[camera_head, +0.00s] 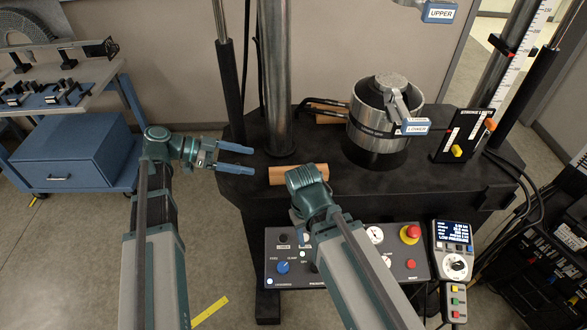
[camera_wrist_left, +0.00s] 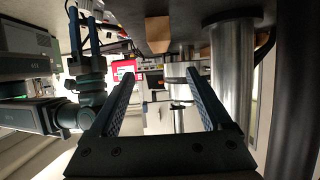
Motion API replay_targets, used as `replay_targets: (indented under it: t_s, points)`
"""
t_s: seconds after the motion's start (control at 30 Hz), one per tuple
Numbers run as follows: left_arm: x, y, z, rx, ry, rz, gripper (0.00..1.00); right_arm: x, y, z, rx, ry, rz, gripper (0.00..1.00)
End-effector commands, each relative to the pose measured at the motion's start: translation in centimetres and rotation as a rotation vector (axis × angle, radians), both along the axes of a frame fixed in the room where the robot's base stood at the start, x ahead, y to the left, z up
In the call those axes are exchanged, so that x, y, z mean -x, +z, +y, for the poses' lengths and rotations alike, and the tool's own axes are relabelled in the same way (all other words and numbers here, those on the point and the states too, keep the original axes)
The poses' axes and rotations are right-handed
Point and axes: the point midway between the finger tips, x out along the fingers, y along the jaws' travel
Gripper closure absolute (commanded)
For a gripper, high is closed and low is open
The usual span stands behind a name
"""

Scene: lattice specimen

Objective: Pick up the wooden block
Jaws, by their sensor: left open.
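A wooden block (camera_head: 284,175) lies near the front edge of the black machine base. Its right part is hidden behind my right wrist. The left wrist view, which looks upside down, shows a wooden block (camera_wrist_left: 158,34) beyond the fingers. My left gripper (camera_head: 250,160) is open and empty, left of the block and apart from it; its two fingers frame the left wrist view (camera_wrist_left: 160,95). My right arm's wrist is over the block's right end in the head view, hiding its fingers. The left wrist view shows my right gripper (camera_wrist_left: 84,28) with two blue fingers apart.
A second wooden piece (camera_head: 328,112) lies behind, near a metal cylinder (camera_head: 386,115). A thick steel column (camera_head: 274,80) rises behind the front block. A control panel (camera_head: 345,258) and a handset (camera_head: 454,255) are in front. A blue cart (camera_head: 75,155) stands left.

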Motion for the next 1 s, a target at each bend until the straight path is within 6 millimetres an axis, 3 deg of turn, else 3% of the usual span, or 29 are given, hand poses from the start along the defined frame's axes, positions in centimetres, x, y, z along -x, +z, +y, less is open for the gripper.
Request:
replay_targets:
  t_s: [0.17, 0.53, 1.0]
  points:
    - [0.0, -0.7, -1.0, 0.0, -0.003, 0.0, 0.18, 0.0, -0.7, 0.0, 0.0, 0.0, 0.0, 0.5]
    - [-0.5, -3.1, -6.9, -0.001, -0.002, 0.003, 0.18, 0.0, -3.1, 0.0, 0.0, 0.0, 0.0, 0.5]
    - [-0.7, -3.8, -8.7, -0.002, -0.001, 0.003, 0.18, 0.0, -3.7, 0.0, 0.0, 0.0, 0.0, 0.5]
